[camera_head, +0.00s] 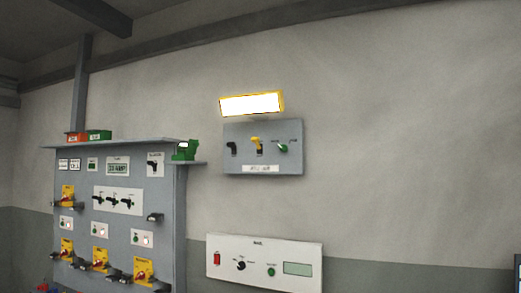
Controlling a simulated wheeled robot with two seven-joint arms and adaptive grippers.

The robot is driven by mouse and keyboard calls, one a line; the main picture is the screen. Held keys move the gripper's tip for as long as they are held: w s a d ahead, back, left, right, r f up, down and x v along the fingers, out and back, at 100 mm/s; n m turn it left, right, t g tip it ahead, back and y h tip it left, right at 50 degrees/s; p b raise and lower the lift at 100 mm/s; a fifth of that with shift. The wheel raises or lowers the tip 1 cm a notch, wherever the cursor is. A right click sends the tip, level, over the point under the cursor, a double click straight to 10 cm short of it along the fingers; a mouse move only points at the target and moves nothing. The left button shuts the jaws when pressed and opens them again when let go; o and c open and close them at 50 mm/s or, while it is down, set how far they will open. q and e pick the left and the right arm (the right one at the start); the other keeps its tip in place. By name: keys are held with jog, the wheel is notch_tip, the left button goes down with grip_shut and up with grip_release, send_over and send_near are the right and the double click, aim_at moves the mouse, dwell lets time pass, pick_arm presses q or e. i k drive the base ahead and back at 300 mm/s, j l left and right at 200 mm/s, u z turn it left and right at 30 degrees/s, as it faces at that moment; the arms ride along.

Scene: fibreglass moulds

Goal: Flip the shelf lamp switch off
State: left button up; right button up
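A bright, lit lamp (251,104) with a yellow frame is on the wall. Just below it is a grey switch panel (290,162) with a black switch (232,148), a yellow switch (257,144) and a green switch (282,147) in a row. The yellow lever appears to point up. The white label (261,169) under the switches is too small to read, so I cannot tell which one is the shelf lamp switch. Neither of my grippers shows in the head view.
A large grey control cabinet (140,218) with several switches stands at the left. A white control box (264,257) is on the wall below the switch panel. The wall right of the panel is bare.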

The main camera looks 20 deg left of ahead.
aim_at(231, 145)
jog(key=i+j+u, duration=0.2)
jog(key=i+j, duration=0.25)
jog(key=i+j+u, duration=0.25)
jog(key=i, duration=0.25)
jog(key=i+j+u, duration=0.2)
jog(key=i, duration=0.35)
jog(key=j, duration=0.1)
